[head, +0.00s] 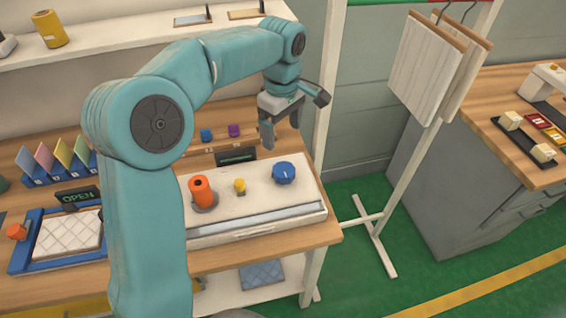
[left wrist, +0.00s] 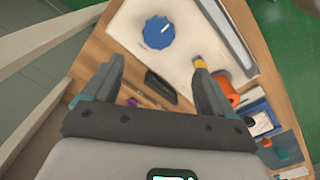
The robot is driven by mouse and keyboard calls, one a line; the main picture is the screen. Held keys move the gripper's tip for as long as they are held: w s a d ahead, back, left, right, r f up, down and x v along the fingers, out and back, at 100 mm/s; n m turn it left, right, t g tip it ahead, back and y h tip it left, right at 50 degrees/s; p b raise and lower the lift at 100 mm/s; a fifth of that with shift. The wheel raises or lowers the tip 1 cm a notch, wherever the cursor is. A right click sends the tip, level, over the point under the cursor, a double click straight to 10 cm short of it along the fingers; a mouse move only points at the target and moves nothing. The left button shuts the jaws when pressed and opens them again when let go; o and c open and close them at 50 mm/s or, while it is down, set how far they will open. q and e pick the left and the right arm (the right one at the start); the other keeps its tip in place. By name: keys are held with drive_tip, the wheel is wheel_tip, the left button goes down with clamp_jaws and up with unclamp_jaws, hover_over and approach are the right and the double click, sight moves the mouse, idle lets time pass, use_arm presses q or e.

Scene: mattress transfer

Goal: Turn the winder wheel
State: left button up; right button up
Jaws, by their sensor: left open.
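A blue round knob (head: 284,173) with a white mark on top sits at the right of a white panel box (head: 255,205); it is the most wheel-like part there. It also shows in the left wrist view (left wrist: 158,32), ahead of the fingertips. On the same box stand an orange cylinder (head: 200,191) on a grey base and a small yellow knob (head: 239,186). My left gripper (head: 281,134) points down, open and empty, above and behind the blue knob, apart from it. In the left wrist view its fingers (left wrist: 158,70) are spread. My right gripper is out of view.
A small dark display (head: 236,155) and blue and purple cubes (head: 220,132) lie behind the box. A blue tray (head: 68,240) with a white quilted pad is at left. A white post (head: 328,90) stands close right of my gripper.

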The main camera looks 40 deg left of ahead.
sight(283, 169)
use_arm(q)
wheel_tip(283, 169, down, 13)
drive_tip(key=shift+w+r+p, duration=0.1)
drive_tip(key=shift+r+p, duration=0.1)
drive_tip(key=shift+p, duration=0.15)
drive_tip(key=shift+w+f, duration=0.2)
drive_tip(key=shift+f, duration=0.3)
drive_tip(key=shift+s+r, duration=0.1)
drive_tip(key=shift+s, duration=0.1)
drive_tip(key=shift+w, duration=0.1)
drive_tip(key=c, duration=1.1)
